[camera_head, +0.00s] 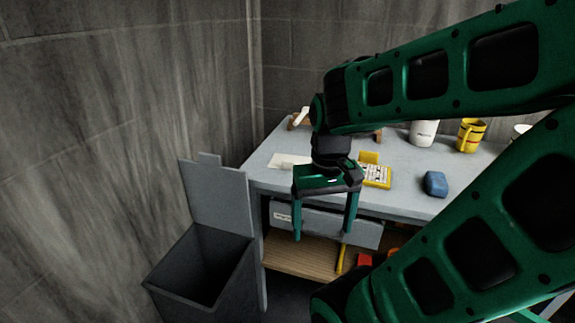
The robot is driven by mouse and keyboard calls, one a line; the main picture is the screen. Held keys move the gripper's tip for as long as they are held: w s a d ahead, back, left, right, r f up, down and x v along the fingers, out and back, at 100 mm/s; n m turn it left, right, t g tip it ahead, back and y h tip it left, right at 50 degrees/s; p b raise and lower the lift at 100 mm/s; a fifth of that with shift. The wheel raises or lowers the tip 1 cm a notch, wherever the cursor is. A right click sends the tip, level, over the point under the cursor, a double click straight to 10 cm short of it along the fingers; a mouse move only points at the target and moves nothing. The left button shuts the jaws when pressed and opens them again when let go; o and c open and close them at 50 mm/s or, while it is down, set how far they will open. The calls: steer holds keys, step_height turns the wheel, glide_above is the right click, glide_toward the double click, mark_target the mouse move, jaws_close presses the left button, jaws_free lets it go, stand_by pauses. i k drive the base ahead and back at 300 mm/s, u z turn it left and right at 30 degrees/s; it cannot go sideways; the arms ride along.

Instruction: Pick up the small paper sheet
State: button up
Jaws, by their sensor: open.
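A small white paper sheet (288,161) lies flat on the grey desk (401,186), near its left end. My gripper hides part of its right side. My gripper (324,234) is open and empty, with its two fingers pointing down. In the picture the fingertips overlap the desk's front, before the drawer, to the right of and lower than the sheet. I cannot tell how far the fingers are from the desk.
A yellow calculator (376,175) and a blue block (435,184) lie right of my gripper. A white cup (423,133) and a yellow mug (470,135) stand behind. A grey drawer (370,234) is below the desktop. A lidded bin (178,277) stands at left, open.

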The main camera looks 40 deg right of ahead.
mark_target(279, 161)
steer(key=z, duration=0.8)
